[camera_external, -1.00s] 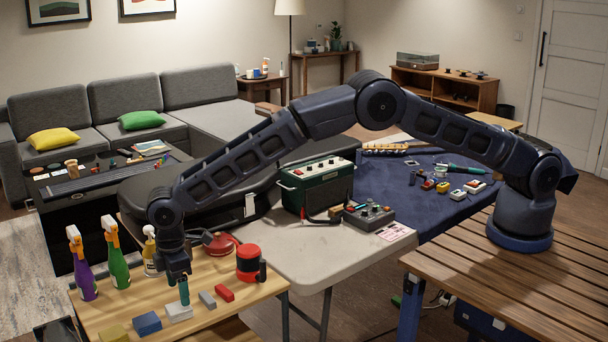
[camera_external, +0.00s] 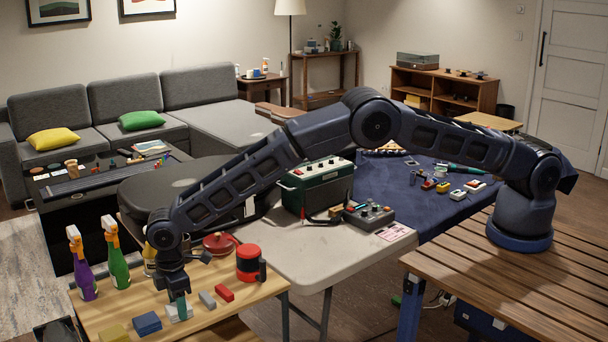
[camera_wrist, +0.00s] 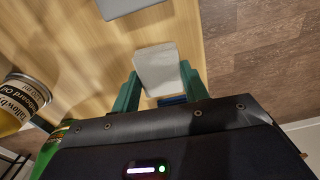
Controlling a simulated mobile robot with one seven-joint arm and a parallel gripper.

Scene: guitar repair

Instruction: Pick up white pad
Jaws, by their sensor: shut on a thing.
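The white pad (camera_external: 174,317) is a small pale block at the front of the light wooden bench. My gripper (camera_external: 181,307) points down over it, with its green fingers on the pad. In the wrist view, the white pad (camera_wrist: 158,66) sits between the two green fingers of my gripper (camera_wrist: 160,76), one on each side, and the jaws are shut on it. The pad looks to be at or very near the bench top; I cannot tell if there is a gap beneath it.
A blue block (camera_external: 147,323) lies left of the pad and a yellow one (camera_external: 113,333) farther left. A grey block (camera_external: 207,299) and a red block (camera_external: 224,292) lie right. Spray bottles (camera_external: 117,266) stand back left; a red-and-black container (camera_external: 248,263) stands right.

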